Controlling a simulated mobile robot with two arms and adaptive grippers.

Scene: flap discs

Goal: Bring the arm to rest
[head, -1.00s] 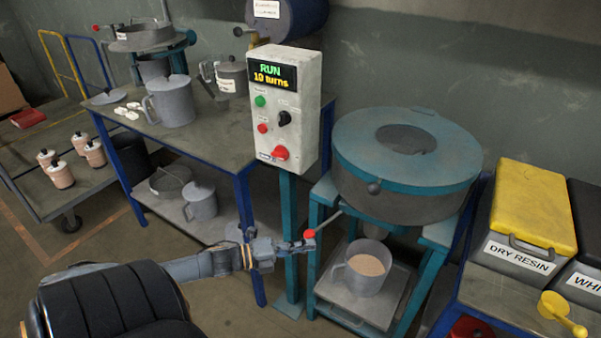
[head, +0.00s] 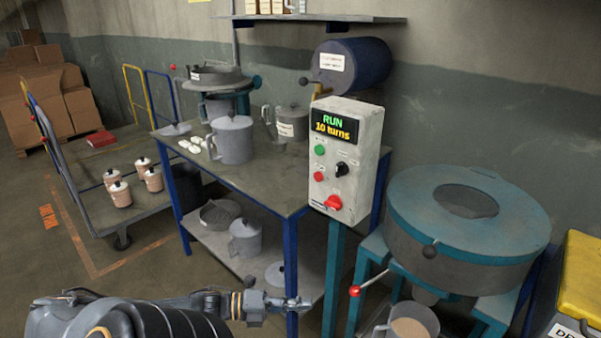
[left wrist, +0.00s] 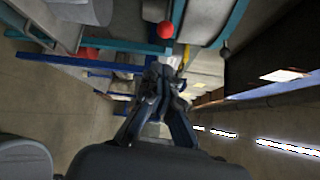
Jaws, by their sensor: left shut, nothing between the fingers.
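My left arm comes in from the lower left in the head view. Its gripper (head: 289,304) is shut and empty, in front of the table's blue front leg and left of the mixer's red-knobbed lever (head: 355,291). In the left wrist view the gripper (left wrist: 160,75) points toward the blue frames, with the lever's red knob (left wrist: 165,29) ahead of it and apart from it. My right gripper is not in view.
A control box (head: 345,160) on a teal post reads "RUN 10 turns". The round teal mixer (head: 400,230) stands at right, above a jug of tan material (head: 410,325). Floor at left is clear.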

